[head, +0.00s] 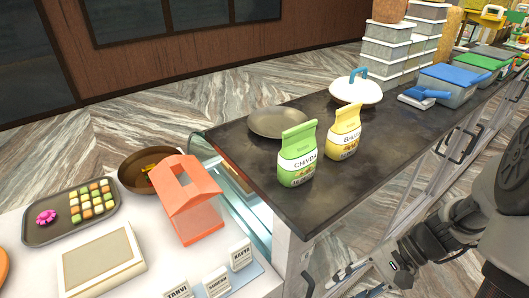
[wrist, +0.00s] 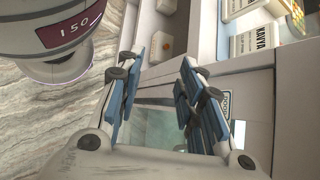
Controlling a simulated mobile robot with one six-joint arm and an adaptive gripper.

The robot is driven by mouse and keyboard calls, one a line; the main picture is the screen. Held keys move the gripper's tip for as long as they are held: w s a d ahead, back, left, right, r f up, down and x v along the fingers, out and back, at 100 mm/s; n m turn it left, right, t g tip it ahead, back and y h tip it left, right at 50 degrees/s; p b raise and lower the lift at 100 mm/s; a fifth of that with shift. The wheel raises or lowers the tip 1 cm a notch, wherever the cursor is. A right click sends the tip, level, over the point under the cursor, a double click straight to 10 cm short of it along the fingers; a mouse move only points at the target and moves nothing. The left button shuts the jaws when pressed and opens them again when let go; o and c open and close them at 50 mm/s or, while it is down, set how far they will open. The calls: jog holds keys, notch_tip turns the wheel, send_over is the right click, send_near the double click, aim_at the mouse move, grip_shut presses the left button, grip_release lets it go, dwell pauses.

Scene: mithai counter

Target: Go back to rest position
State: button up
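My gripper (wrist: 162,62) shows in the wrist view with its two blue-padded fingers apart and nothing between them. In the head view my gripper (head: 348,277) is low at the bottom, beside the front of the dark counter and below its top; its fingertips are hard to make out there. My arm reaches in from the right edge. The gripper appears to touch no object.
The dark counter (head: 232,146) holds a green pouch (head: 297,160), a yellow pouch (head: 344,135), a plate (head: 279,122) and a white lidded pot (head: 356,90). Cabinet handles (head: 470,146) stick out near my arm. An orange box (head: 187,203) stands on the white counter at left.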

jog(key=s+a+r+n+t+h, duration=0.2)
jog(key=s+r+n+t+h, duration=0.1)
jog(key=r, duration=0.5)
jog(key=s+a+r+n+t+h, duration=0.1)
jog(key=s+r+n+t+h, duration=0.2)
jog(key=r+n+h, duration=0.3)
jog(key=shift+s+a+r+n, duration=0.15)
jog(key=shift+a+r+n, duration=0.3)
jog(key=shift+r, duration=0.6)
